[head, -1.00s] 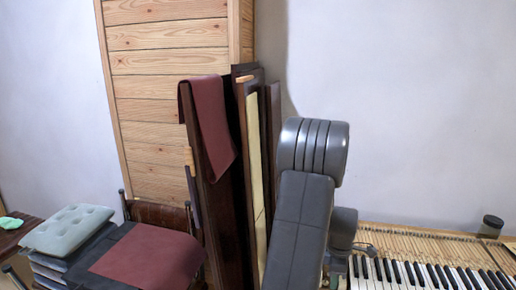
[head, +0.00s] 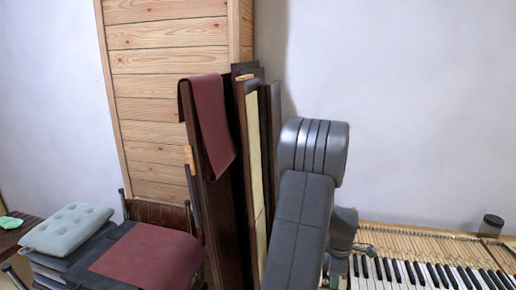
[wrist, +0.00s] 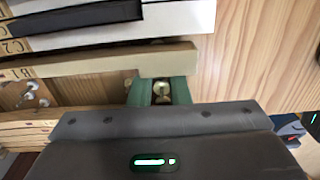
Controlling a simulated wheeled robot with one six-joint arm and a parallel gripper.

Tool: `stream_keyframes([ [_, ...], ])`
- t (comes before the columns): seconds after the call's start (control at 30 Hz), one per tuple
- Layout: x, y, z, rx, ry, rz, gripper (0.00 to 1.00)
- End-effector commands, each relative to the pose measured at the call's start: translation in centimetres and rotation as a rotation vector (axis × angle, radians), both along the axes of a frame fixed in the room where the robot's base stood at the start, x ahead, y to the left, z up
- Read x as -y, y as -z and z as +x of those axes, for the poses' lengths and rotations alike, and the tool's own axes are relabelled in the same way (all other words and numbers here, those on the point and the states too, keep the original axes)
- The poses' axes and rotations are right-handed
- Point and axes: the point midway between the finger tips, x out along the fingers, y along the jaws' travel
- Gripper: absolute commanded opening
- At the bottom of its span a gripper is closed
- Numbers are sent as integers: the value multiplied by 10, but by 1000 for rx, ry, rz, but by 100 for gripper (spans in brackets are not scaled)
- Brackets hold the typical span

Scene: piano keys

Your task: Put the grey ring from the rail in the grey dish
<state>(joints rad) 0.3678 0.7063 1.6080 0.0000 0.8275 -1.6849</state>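My gripper (wrist: 160,92) shows in the wrist view as a dark grey body with a green part at its front. Small round metal pieces show in the middle of the green part, and I cannot tell whether its fingers are apart or closed. It lies just below a long wooden key marked B1 (wrist: 105,65), over pale wood. In the head view my arm hides my gripper. I cannot make out the grey ring, the rail or the grey dish in either view.
The piano keyboard (head: 430,275) lies at the lower right, with a dark jar (head: 492,226) behind it. Tall dark panels (head: 225,200) lean left of my arm. A stack with a grey-green cushion (head: 67,229) and a red cloth (head: 150,255) stand at the left.

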Motion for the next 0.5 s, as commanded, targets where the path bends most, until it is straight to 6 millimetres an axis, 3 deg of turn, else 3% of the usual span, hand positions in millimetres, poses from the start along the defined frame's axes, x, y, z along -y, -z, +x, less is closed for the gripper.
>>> stream_keyframes([
  [0.5, 0, -16, 0, 1, 0, 0, 12],
])
